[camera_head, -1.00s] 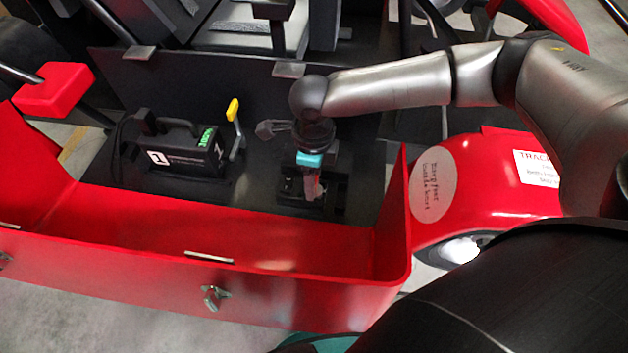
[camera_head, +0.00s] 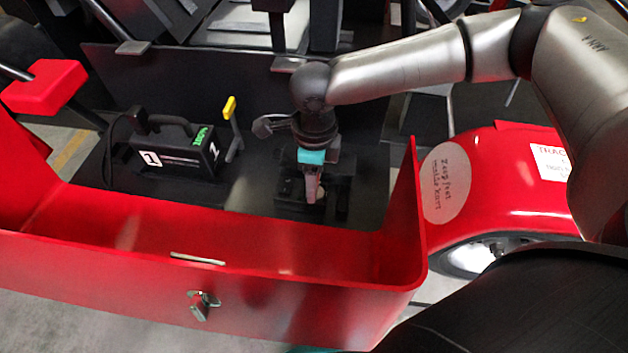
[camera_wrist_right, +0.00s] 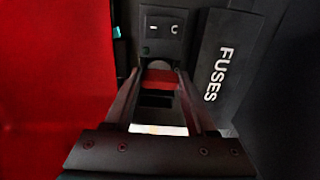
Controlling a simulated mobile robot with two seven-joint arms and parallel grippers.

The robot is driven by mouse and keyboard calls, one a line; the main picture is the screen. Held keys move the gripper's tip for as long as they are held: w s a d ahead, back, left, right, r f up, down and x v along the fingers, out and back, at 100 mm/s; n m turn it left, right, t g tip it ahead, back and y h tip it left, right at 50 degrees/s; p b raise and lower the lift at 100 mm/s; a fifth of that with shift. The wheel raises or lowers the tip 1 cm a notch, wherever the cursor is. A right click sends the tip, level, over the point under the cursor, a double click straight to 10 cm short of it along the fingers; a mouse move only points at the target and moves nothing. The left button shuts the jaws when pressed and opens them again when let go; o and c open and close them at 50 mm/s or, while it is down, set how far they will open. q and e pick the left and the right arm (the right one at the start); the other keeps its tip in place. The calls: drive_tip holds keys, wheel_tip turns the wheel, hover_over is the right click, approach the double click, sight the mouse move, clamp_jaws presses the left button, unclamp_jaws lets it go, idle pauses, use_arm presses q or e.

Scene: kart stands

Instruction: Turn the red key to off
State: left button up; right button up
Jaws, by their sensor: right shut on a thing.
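The red key (camera_wrist_right: 160,78) shows in the wrist view as a short red bar between the fingertips of my right gripper (camera_wrist_right: 157,82). The gripper is shut on it. A dark switch panel (camera_wrist_right: 163,28) with a line mark and a round mark lies just beyond the key. In the head view my right gripper (camera_head: 313,190) points down into a dark box behind the red front wall. There it hides the key. My left gripper is not in view.
A dark box lettered FUSES (camera_wrist_right: 222,68) stands close on the right in the wrist view. A red bodywork wall (camera_head: 150,285) runs along the front. A black numbered unit (camera_head: 175,150) and a yellow-topped lever (camera_head: 231,120) stand to the left.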

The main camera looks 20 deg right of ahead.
drive_tip(key=o, duration=1.4)
drive_tip(key=shift+d, duration=0.1)
wheel_tip(320, 180, up, 15)
drive_tip(key=p, duration=0.3)
drive_tip(key=shift+r, duration=0.15)
